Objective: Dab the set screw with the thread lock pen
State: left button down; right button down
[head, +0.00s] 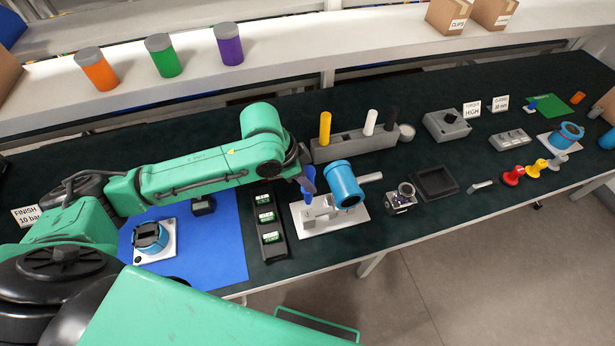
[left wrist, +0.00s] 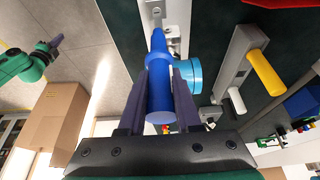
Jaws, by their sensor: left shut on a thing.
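The blue thread lock pen (left wrist: 159,88) is held between the fingers of my left gripper (left wrist: 158,105), with its narrow end pointing away from the palm. In the head view the pen (head: 308,180) is upright, held by my left gripper (head: 304,178) over the white fixture plate (head: 354,216). A blue cylindrical transmitter housing (head: 345,184) sits on that plate, just right of the pen. The pen's tip is close to the grey bracket (head: 318,208); I cannot tell whether they touch. The set screw is too small to make out. My right gripper (left wrist: 56,42) shows small in the left wrist view, apparently empty.
A grey rack (head: 340,150) with yellow, white and black pens stands behind the fixture. A dark strip with green modules (head: 268,225) and a blue mat (head: 215,262) lie left. A black tray (head: 436,183) and small grey device (head: 400,199) stand right.

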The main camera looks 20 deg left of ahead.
aim_at(303, 189)
pick_arm(q)
jog(key=shift+r+p, duration=0.1)
jog(key=shift+p, duration=0.2)
jog(key=shift+f+b, duration=1)
jog(key=shift+f, duration=1.65)
jog(key=shift+f, duration=0.35)
jog(key=shift+r+p, duration=0.1)
jog(key=shift+p, duration=0.55)
